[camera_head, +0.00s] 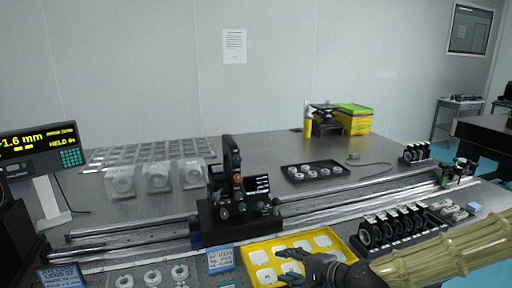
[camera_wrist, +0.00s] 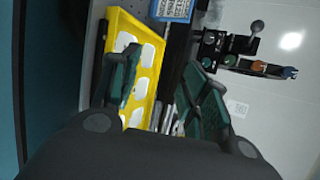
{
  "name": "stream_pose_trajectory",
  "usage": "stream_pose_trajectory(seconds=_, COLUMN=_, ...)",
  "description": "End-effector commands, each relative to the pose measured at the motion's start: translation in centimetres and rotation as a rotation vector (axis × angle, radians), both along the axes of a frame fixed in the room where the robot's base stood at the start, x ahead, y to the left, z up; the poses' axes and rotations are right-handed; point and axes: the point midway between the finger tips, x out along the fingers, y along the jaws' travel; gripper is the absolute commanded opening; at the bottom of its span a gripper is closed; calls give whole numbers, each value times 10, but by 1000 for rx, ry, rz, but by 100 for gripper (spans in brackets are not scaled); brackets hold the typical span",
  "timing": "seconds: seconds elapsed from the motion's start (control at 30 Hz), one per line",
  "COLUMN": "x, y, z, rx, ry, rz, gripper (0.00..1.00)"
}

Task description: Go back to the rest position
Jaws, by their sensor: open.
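My gripper (camera_head: 308,267) is at the lower middle of the head view, over the front of the optical table and above a yellow tray (camera_head: 345,240). In the wrist view my gripper (camera_wrist: 160,85) shows its two green-padded fingers spread apart, with nothing between them. The yellow tray (camera_wrist: 113,22) lies below, partly covered by the left finger. White pieces (camera_head: 262,257) sit in the tray. I cannot tell whether the fingers touch any of them. My arm comes in from the right.
Long metal rails (camera_head: 345,198) cross the table, with a black carriage (camera_head: 222,222) on them. Black ring mounts (camera_head: 385,232) stand in a row right of the tray. A black tray (camera_head: 315,171) lies behind the rails. A display (camera_head: 40,147) stands at left. Table surface behind the rails has free room.

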Motion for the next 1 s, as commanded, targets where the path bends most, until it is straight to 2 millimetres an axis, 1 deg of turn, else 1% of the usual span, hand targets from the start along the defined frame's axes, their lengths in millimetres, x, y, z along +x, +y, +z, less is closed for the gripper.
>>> stream_pose_trajectory(seconds=0.23, x=-27, y=8, z=-60, rx=-119, ry=57, rz=65, gripper=46)
stream_pose_trajectory(seconds=0.37, x=-52, y=9, z=-105, rx=-217, ry=99, rz=121, gripper=46)
stream_pose_trajectory(seconds=0.5, x=-88, y=5, z=-159, rx=-341, ry=148, rz=201, gripper=46)
stream_pose_trajectory(seconds=0.6, x=-116, y=-2, z=-195, rx=-431, ry=181, rz=266, gripper=46)
stream_pose_trajectory(seconds=0.67, x=-133, y=-7, z=-215, rx=-484, ry=199, rz=306, gripper=46)
stream_pose_trajectory(seconds=0.7, x=-145, y=-12, z=-227, rx=-520, ry=211, rz=334, gripper=46)
stream_pose_trajectory(seconds=0.8, x=-175, y=-24, z=-256, rx=-607, ry=239, rz=409, gripper=46)
stream_pose_trajectory(seconds=0.87, x=-193, y=-33, z=-271, rx=-658, ry=255, rz=454, gripper=46)
stream_pose_trajectory(seconds=0.9, x=-205, y=-39, z=-281, rx=-693, ry=265, rz=485, gripper=46)
stream_pose_trajectory(seconds=0.97, x=-222, y=-49, z=-294, rx=-743, ry=278, rz=532, gripper=46)
stream_pose_trajectory(seconds=1.0, x=-234, y=-55, z=-302, rx=-775, ry=287, rz=566, gripper=46)
